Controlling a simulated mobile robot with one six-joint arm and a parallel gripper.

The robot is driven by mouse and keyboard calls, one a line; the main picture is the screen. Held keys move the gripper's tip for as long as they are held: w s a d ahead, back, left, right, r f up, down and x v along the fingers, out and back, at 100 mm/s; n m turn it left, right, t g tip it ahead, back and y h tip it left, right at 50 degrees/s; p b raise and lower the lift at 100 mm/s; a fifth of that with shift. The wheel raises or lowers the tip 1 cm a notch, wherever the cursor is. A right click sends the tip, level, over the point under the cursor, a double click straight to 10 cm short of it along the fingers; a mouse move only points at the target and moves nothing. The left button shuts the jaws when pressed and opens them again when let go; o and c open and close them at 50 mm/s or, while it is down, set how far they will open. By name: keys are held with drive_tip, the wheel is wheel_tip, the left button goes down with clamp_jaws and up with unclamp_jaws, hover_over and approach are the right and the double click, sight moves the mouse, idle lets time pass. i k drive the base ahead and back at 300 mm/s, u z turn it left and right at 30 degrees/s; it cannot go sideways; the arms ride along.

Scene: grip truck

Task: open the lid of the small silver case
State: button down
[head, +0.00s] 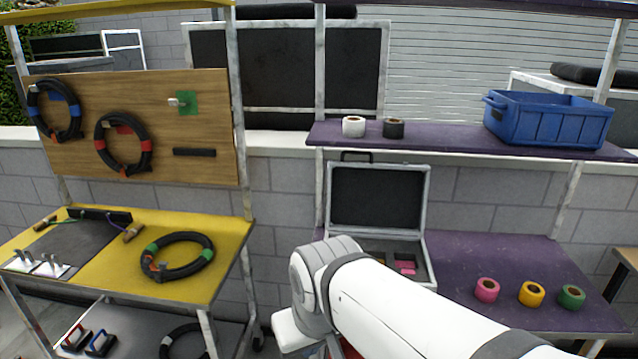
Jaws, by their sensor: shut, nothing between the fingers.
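The small silver case (426,215) stands on the purple lower shelf in the head view. Its lid (377,197) is up, nearly upright, with the dark inner lining facing me and a handle on its top edge. Pink pieces (405,265) lie in the case's dark insert. My white arm crosses in front and hides the case's front left part. My gripper and its fingertips do not show, so I cannot see whether they touch the case.
Pink, yellow and green tape rolls (532,294) stand right of the case on the purple shelf (480,250). Above are white and black rolls (354,126) and a blue crate (550,120). A yellow cart (215,232) with coiled cables stands left, with a gap between.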

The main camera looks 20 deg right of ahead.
sight(372, 197)
drive_tip(key=z, duration=0.1)
drive_tip(key=i, duration=1)
drive_tip(key=u, duration=0.05)
